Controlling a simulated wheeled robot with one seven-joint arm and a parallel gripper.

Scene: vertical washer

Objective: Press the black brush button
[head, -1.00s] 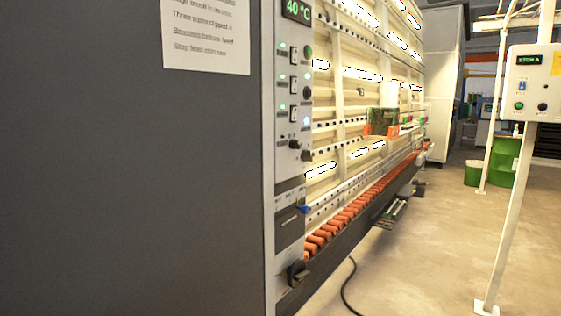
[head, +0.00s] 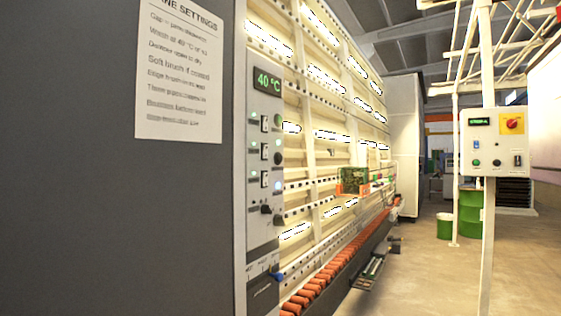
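The washer's narrow grey control panel (head: 261,236) stands upright left of centre in the head view, seen at a slant. It has a green 40 °C display (head: 267,80) at the top. Below are several small rocker switches with round buttons beside them: a green button (head: 278,119), a black button (head: 278,158) and a pale lit button (head: 278,184). Lower down are two dark knobs, a left knob (head: 266,209) and a right knob (head: 278,221). The labels are too small to read, so I cannot confirm which one is the brush button. My gripper is not in view.
A large dark cabinet side (head: 110,220) with a paper sheet (head: 180,75) fills the left. Orange rollers (head: 318,283) run along the washer's base. A control box (head: 493,142) on a white post stands at right. Green drums (head: 470,205) are behind it.

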